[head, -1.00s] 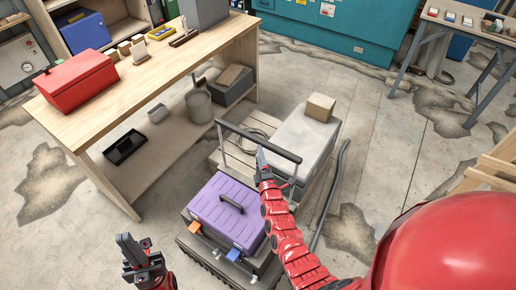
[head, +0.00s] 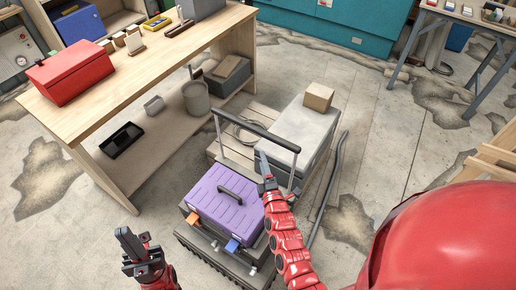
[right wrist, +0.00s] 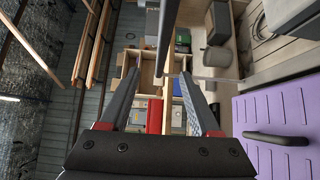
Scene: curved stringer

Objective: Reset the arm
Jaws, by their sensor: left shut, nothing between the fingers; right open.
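My left gripper (head: 128,243) is at the lower left in the head view, shut and empty, over the floor and apart from the cart. My right gripper (head: 263,168) is beside the cart's dark handle bar (head: 252,130), just below it in the head view. In the right wrist view my right gripper (right wrist: 158,78) has its two fingers spread. The handle bar (right wrist: 167,30) reaches in from the top, in line with the gap; I cannot tell whether it lies between the fingers. Nothing is gripped.
A purple toolbox (head: 222,212) sits on the cart near my right forearm, with a grey case (head: 290,135) and small cardboard box (head: 318,96) behind it. A wooden workbench (head: 165,70) with a red toolbox (head: 70,76) stands left. Floor between workbench and left gripper is clear.

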